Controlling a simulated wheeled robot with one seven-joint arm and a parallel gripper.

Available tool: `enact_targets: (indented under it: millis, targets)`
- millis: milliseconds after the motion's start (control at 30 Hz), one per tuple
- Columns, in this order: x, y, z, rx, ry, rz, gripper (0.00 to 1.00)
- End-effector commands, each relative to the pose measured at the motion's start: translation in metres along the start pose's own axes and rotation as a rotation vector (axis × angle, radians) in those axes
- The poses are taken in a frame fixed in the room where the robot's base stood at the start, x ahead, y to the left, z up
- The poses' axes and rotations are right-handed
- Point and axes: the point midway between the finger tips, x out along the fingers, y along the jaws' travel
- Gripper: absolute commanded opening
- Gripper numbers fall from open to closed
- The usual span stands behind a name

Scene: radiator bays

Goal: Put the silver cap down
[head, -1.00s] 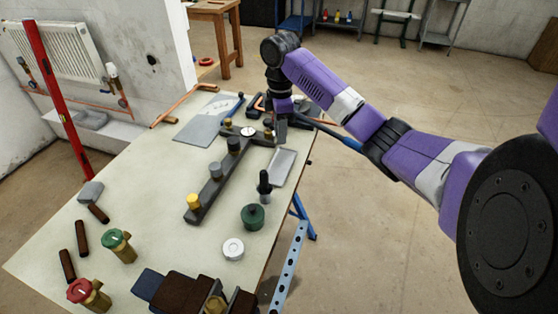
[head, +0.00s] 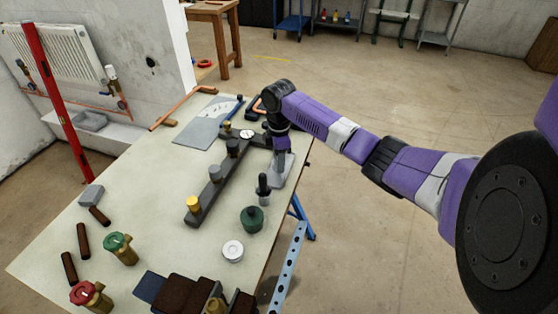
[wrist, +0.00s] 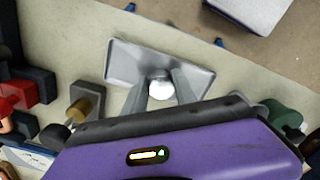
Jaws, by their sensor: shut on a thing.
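The silver cap (wrist: 160,91) shows as a bright round top between my fingers in the wrist view; in the head view my gripper hides it. My gripper (wrist: 161,86) is shut on the cap, and in the head view my gripper (head: 280,160) points down at the right edge of the bench. A shallow grey metal tray (wrist: 125,62) lies directly under the fingers, and part of the tray also shows in the head view (head: 285,176). I cannot tell whether the cap touches the tray floor.
A dark bar (head: 206,191) with several caps, one yellow (head: 193,204), runs left of the tray. A black-handled tool (head: 263,188) and a green round piece (head: 252,219) stand just in front of the tray. The left-middle bench (head: 150,190) is clear.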

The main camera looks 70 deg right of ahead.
Motion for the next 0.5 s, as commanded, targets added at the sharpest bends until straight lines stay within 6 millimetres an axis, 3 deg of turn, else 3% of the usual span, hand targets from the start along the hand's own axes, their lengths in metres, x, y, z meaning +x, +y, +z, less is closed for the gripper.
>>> enact_targets:
  millis: [200, 233, 300, 500]
  targets:
    - [0.0039, -0.0002, -0.0004, 0.0, 0.001, 0.0, 0.0]
    - [0.003, 0.0, -0.0003, 0.0, 0.0, 0.0, 0.39]
    - [0.0029, 0.0, -0.0003, 0.0, 0.0, 0.0, 0.53]
    - [0.0027, 0.0, -0.0002, 0.0, 0.0, 0.0, 0.55]
